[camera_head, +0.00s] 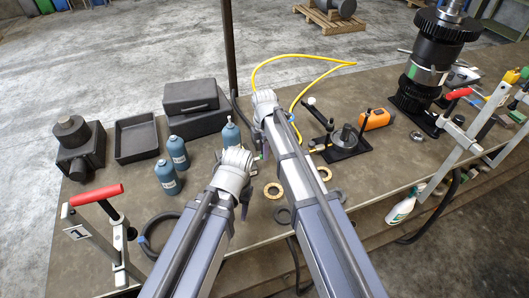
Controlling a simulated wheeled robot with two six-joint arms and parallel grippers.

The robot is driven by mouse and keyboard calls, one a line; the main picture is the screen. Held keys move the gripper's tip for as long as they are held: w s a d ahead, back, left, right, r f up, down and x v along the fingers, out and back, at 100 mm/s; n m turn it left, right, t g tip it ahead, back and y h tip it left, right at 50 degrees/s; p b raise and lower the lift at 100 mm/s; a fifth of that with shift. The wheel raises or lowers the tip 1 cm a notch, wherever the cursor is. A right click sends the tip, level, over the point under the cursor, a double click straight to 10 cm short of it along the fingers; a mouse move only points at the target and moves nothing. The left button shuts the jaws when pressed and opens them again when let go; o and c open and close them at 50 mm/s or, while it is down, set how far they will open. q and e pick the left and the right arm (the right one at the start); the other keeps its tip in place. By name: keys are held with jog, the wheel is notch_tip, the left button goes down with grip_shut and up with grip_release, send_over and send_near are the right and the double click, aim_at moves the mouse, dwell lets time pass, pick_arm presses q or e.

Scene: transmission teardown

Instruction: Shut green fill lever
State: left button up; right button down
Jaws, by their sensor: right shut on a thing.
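My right gripper (262,143) is at the end of the arm reaching over the middle of the bench, largely covered by its own wrist and arm. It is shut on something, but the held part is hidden. A small greenish spot (257,157) shows beside it; I cannot tell whether this is the green fill lever. No other part that I can make out as that lever shows. My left gripper (245,200) is lower and to the left, over the bench near some rings. Its dark fingers are partly covered, and their opening is unclear.
Blue bottles (167,178) and a black tray (136,139) are at left. A red-handled clamp (96,195) stands at the front left. A yellow hose (300,57) loops behind my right wrist. A black fixture (345,143), orange device (376,119) and geared shaft (430,60) are at right.

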dwell(0.4)
jog(key=c, duration=0.8)
grip_release()
jog(key=shift+r, duration=0.1)
notch_tip(320, 180, up, 8)
jog(key=p, duration=0.8)
pick_arm(q)
notch_tip(320, 180, up, 8)
jog(key=shift+f, duration=0.15)
pick_arm(e)
jog(key=shift+f, duration=0.2)
